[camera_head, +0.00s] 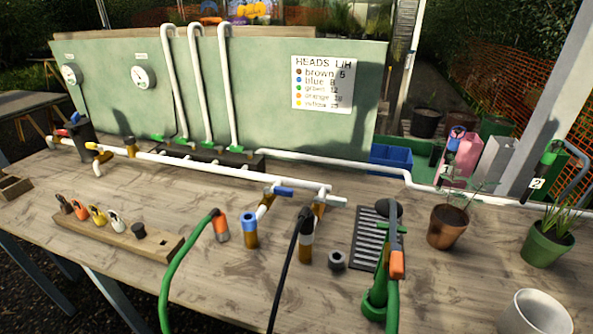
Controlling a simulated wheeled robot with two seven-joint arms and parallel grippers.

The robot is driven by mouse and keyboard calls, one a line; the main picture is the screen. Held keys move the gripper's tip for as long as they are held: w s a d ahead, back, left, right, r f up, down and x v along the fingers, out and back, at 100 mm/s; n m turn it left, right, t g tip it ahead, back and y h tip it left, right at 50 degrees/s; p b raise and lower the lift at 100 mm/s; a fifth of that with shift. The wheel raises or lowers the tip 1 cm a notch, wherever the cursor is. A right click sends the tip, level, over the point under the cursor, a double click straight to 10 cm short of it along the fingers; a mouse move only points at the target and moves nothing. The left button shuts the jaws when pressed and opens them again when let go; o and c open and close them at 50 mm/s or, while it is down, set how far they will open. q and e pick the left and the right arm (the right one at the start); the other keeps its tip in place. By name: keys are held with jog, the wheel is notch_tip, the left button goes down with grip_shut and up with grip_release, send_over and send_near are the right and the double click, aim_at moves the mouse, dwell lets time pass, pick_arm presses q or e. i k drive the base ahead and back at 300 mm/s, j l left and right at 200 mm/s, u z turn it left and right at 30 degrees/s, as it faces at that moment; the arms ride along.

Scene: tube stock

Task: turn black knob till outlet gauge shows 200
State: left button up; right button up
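Two round white gauges hang on the green back panel, a left gauge (70,74) and a right gauge (144,77). Each has a small label above it, too small to read, so I cannot tell which is the outlet gauge. Their needles and numbers cannot be read with certainty. A small black knob (129,141) sits on a yellow fitting on the white pipe. A larger black fitting (80,135) stands on the pipe further left. I cannot tell which of these is the task's knob. Neither of my grippers is in view.
White pipes (235,170) cross the wooden table. A wooden block (120,237) holds coloured heads. Green and black hoses, a black drain grate (366,240), a brown pot (447,227), a green pot (546,243) and a white pot (535,315) crowd the front and right.

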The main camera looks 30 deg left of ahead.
aim_at(128, 140)
jog(key=u, duration=2.1)
